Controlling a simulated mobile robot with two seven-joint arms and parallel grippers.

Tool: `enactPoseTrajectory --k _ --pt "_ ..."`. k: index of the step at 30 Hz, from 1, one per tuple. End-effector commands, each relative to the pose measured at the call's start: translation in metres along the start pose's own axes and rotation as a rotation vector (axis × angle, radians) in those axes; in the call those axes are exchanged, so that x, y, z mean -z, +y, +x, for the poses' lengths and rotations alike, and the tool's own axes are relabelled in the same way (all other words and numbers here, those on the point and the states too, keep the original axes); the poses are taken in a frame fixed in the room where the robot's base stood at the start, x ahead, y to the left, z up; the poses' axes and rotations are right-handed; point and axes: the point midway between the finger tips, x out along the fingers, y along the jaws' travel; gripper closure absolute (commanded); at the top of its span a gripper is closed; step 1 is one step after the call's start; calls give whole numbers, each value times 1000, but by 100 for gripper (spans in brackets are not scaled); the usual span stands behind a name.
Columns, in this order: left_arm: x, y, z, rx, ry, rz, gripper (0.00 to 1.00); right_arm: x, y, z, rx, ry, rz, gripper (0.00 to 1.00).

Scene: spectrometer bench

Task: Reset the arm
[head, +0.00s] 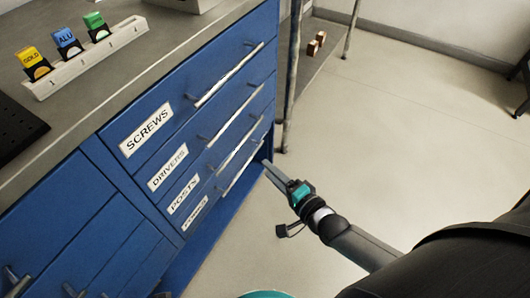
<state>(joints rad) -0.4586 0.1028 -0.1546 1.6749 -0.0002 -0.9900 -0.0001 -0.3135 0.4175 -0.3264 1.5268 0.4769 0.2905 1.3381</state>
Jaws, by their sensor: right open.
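My right arm comes in from the lower right. Its gripper (274,173) is open, and its fingers point toward the lower drawers of the blue cabinet (115,238). No object shows between the fingers. The fingertips appear close to the lower drawer handles in the picture; whether they touch the cabinet I cannot tell. My left gripper is not in view.
Cabinet drawers carry labels SCREWS (147,130), DRIVERS (167,170) and POSTS (183,195), with protruding bar handles. A rack (90,65) with yellow, blue and green tagged pieces stands on the worktop. Small wooden blocks (316,44) sit on a low shelf. Open floor (420,130) lies right.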

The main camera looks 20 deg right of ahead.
Motion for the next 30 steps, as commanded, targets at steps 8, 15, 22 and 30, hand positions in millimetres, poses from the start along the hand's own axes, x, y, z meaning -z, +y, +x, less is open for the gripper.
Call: enactPoseTrajectory --k 8,15,22,30 --pt "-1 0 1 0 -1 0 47 1 5 -1 -18 2 -21 55" --pt "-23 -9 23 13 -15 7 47 9 80 -24 -279 -17 -367 55" --pt "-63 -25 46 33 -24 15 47 5 182 -94 -652 -228 -828 55" --pt "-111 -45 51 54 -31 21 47 -23 256 -202 -935 -670 -1199 55"
